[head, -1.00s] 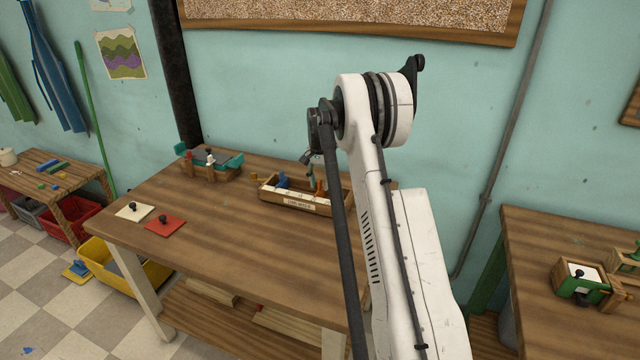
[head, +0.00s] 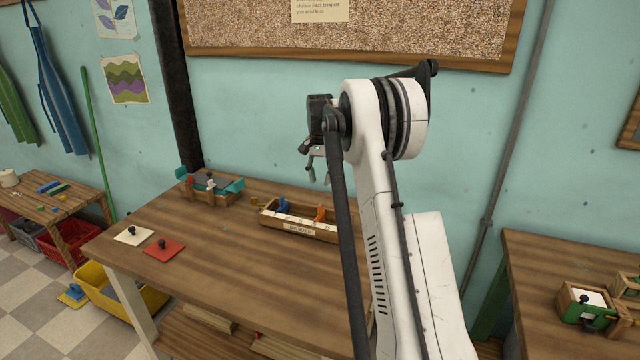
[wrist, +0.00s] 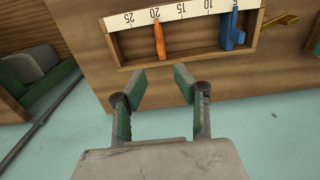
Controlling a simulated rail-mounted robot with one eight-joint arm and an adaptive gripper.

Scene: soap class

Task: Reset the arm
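My gripper (head: 318,168) is raised above the back of the middle workbench (head: 190,255), partly hidden by my arm in the head view. In the wrist view my gripper (wrist: 160,78) has its two green-padded fingers spread, with nothing between them. Beyond the fingertips lies a long wooden box (wrist: 190,47) with a numbered scale, holding an orange piece (wrist: 159,40) and a blue piece (wrist: 231,30). The same box also shows in the head view (head: 297,226), at the back of the bench, below my gripper and apart from it.
A white plate (head: 134,235) and a red plate (head: 165,250) with dark knobs lie at the bench's left. A wooden holder with teal parts (head: 208,188) stands at its back left. Another bench (head: 540,290) at right carries a green-fronted wooden box (head: 585,304). The bench's middle is clear.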

